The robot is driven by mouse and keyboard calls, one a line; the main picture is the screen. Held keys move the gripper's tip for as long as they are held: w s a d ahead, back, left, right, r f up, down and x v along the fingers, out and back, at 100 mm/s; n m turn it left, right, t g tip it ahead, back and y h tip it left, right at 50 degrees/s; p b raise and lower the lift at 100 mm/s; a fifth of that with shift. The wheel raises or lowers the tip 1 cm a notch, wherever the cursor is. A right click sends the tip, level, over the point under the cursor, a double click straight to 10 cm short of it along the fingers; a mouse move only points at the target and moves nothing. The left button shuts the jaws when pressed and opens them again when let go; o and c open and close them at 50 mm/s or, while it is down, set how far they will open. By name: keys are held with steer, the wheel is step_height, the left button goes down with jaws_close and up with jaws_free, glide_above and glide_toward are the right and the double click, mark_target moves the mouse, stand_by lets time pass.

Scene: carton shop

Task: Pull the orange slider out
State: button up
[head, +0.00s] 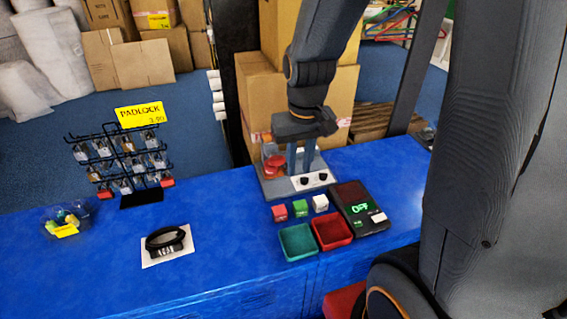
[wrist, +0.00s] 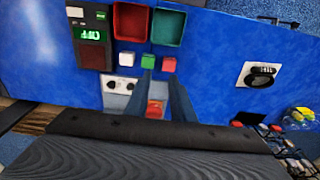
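In the wrist view this orange part (wrist: 155,107) shows between my gripper's fingers, partly cut off by the gripper body. My gripper (head: 300,170) points down over the device, its two grey fingers apart. The wrist view also shows the gripper (wrist: 162,80) open, with nothing visibly clamped. I cannot tell whether a finger touches the slider.
Red, green and white cubes (head: 300,208) stand in front of the device. Behind the front edge are a green tray (head: 284,256) and a red tray (head: 318,246). A black scale (head: 372,222) reading OFF is at right.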

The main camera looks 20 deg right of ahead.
steer(key=shift+g, duration=0.6)
steer(key=w+d+f, duration=0.1)
steer(key=w+f, duration=0.3)
steer(key=w, duration=0.4)
steer(key=w+d+f+p, duration=0.1)
steer(key=w+f, duration=0.3)
steer(key=w, duration=0.5)
steer(key=w+d+f, duration=0.3)
steer(key=w+f, duration=0.2)
steer(key=w, duration=0.3)
steer(key=shift+w+d+p, duration=0.1)
steer(key=shift+w+p, duration=0.1)
steer(key=shift+p, duration=0.1)
steer(key=shift+f+p, duration=1.25)
steer(key=shift+f, duration=2.6)
jaws_close()
